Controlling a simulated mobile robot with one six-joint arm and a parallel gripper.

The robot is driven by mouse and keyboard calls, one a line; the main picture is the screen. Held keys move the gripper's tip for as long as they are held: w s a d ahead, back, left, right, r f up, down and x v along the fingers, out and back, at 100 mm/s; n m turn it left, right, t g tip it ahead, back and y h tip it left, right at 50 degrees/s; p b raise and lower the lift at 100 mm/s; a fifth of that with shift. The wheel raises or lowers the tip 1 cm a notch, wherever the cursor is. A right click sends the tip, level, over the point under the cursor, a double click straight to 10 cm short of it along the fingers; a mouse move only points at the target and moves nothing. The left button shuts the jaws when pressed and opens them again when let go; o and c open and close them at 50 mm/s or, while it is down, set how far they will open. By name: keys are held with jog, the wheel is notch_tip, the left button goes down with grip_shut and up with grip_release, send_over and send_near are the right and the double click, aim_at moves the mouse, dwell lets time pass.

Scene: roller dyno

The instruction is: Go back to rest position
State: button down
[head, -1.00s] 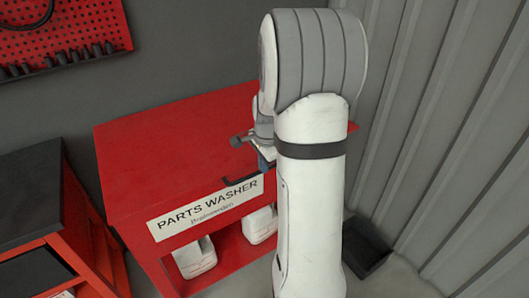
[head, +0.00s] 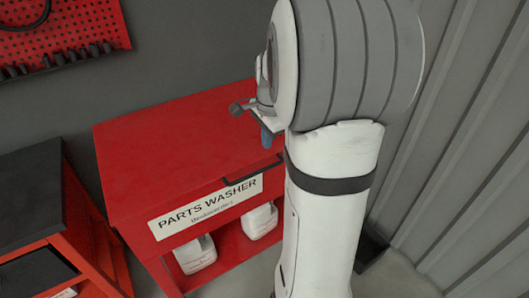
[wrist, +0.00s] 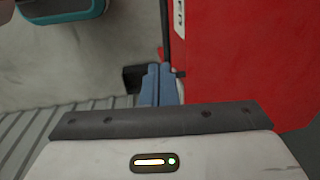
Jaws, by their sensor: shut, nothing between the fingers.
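My white and grey arm stands large on the right of the head view, in front of the red parts washer (head: 190,150). My gripper (wrist: 158,86) shows in the wrist view as two blue fingers side by side, shut with nothing between them. In the head view only a bit of blue finger (head: 267,136) shows beside the arm, over the washer in the picture; the rest is hidden behind the arm.
A black-topped red bench (head: 30,190) stands at left, below a red pegboard (head: 85,25) with tools. White jugs (head: 197,255) sit on the washer's lower shelf. A corrugated wall (head: 470,160) is close on the right. A black box (head: 372,250) lies beside it.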

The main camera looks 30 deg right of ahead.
jog(key=shift+s+a+r, duration=0.1)
jog(key=shift+s+r, duration=0.05)
jog(key=shift+r, duration=0.45)
jog(key=shift+s+r, duration=0.15)
jog(key=shift+r, duration=0.45)
jog(key=s+a+n+t, duration=0.1)
jog(key=s+a+n, duration=1.4)
jog(key=a+n, duration=0.2)
jog(key=shift+s+f+n, duration=0.25)
jog(key=shift+f+n, duration=0.05)
jog(key=shift+f, duration=0.05)
